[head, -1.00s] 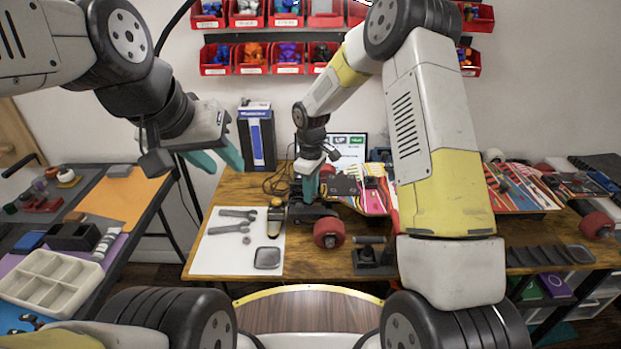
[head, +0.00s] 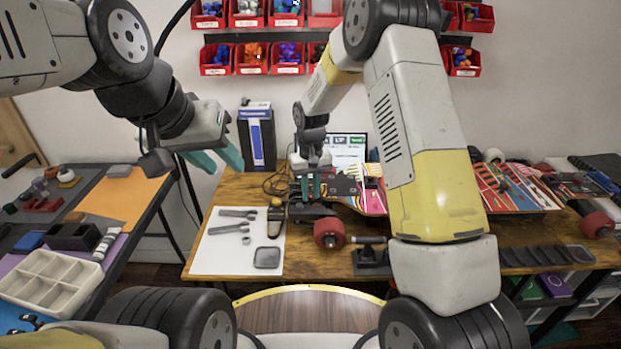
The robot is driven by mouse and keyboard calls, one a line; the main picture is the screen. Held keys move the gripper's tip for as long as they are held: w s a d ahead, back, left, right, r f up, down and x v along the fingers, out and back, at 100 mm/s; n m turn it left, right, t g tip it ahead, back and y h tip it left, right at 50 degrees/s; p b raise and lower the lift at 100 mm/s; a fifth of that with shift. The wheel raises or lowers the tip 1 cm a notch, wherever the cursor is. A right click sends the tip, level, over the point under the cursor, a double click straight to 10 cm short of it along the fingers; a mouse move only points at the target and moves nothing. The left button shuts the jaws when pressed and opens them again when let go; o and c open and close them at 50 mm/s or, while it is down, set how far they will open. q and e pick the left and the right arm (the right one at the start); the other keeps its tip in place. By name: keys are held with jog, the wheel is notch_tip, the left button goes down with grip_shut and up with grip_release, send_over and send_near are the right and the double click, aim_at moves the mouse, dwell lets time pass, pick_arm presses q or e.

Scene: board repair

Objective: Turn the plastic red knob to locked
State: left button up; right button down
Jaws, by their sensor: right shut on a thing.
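My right gripper (head: 311,186) reaches down at the back of the wooden workbench, beside the skateboard parts. Its teal fingers are shut at the dark truck assembly (head: 308,211), and the plastic red knob is hidden there by the fingers and too small to make out. Which way the knob points cannot be seen. My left gripper (head: 222,160) hangs in the air at the left, in front of the blue-and-black box, with its teal fingers apart and nothing between them.
A red wheel (head: 328,233) is in front of the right gripper. A white mat (head: 215,262) with wrenches lies to the left. Colourful skateboard decks (head: 500,190) lie at the right. A screen (head: 347,148) stands behind.

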jog(key=shift+m, duration=0.3)
dwell(0.4)
jog(key=c, duration=1.3)
grip_release()
